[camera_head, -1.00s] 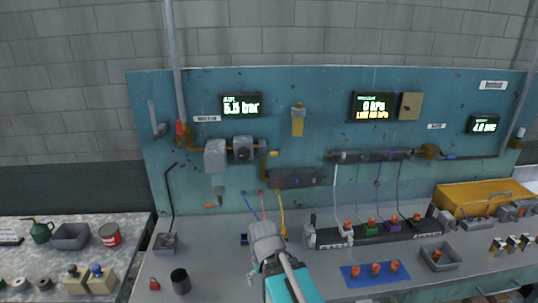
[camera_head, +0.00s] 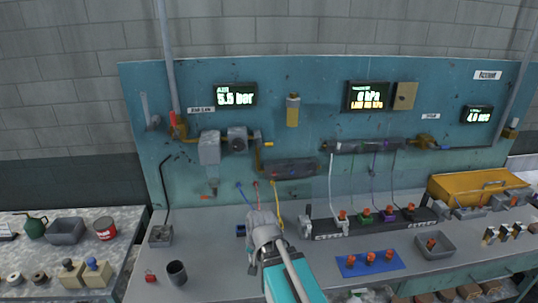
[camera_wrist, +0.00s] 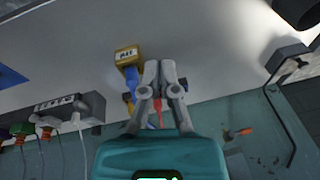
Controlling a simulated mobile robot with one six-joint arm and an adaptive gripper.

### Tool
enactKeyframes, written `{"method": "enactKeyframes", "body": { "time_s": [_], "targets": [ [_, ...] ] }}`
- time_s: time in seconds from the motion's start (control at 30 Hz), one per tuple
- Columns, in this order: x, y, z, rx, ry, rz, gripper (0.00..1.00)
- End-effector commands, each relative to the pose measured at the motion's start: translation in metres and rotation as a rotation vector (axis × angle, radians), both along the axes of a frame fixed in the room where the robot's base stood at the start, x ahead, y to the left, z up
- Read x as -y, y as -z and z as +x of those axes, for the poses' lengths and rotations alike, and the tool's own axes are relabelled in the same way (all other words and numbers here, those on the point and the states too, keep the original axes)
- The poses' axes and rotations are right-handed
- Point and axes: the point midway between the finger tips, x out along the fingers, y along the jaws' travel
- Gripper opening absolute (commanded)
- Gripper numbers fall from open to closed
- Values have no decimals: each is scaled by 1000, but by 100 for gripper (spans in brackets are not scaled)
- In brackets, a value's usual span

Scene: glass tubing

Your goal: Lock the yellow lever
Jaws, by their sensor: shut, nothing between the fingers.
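My gripper (camera_head: 262,213) is over the bench in front of the teal panel, just below the hanging blue, red and yellow hoses. In the wrist view its two fingers (camera_wrist: 160,66) are together with nothing between them. A yellow block with a dark-lettered label (camera_wrist: 127,55), with a blue part beside it, lies just left of the fingertips, apart from them. I cannot tell whether this is the yellow lever. A yellow hose (camera_head: 278,205) hangs close by the gripper. Yellow fittings also sit on the panel, at the left pipe (camera_head: 178,130) and at the right (camera_head: 426,141). My gripper hides part of the bench.
A black rack with coloured fittings (camera_head: 330,236) stands right of my gripper. A blue mat (camera_head: 350,270) with orange-topped parts lies nearer. A grey tray (camera_head: 447,248) and a yellow case (camera_head: 450,184) are farther right. A dark cup (camera_head: 177,273) stands at the left.

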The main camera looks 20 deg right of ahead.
Motion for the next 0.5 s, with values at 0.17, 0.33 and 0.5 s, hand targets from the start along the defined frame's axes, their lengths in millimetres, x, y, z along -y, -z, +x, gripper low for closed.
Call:
{"method": "enactKeyframes", "body": {
  "time_s": [0.17, 0.33, 0.5],
  "targets": [
    [0, -2, 32, 111, 217, 107, 0],
    [2, -8, 61, 209, 424, 230, 0],
    [6, -18, 88, 296, 629, 375, 0]
  ]
}}
